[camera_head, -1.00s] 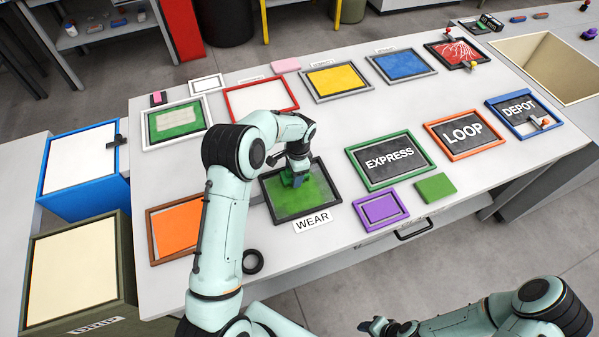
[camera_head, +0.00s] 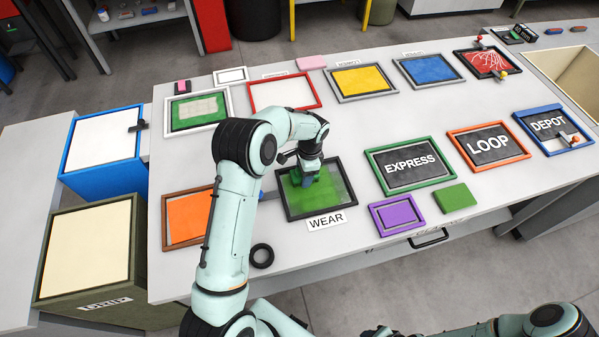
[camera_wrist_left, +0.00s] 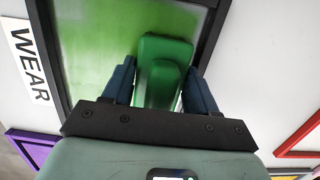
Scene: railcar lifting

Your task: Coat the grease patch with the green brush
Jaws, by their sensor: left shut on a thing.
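The grease patch (camera_head: 335,187) is a panel in a dark frame behind the WEAR label (camera_head: 325,220). It is bright green at left and centre and duller grey-green toward the right. My left gripper (camera_head: 303,172) is over the patch's upper left part, shut on the green brush (camera_wrist_left: 165,50). In the left wrist view the brush sits between both fingers, over the patch (camera_wrist_left: 95,45) near a frame edge; whether it touches is hidden. My right gripper (camera_head: 380,331) shows only partly at the bottom edge, away from the table; its jaws are unclear.
A black ring (camera_head: 262,255) lies left of the WEAR label. An orange panel (camera_head: 190,215) is left of the patch; the EXPRESS board (camera_head: 410,165), purple panel (camera_head: 398,214) and green block (camera_head: 454,197) are right. Bare table lies around the ring.

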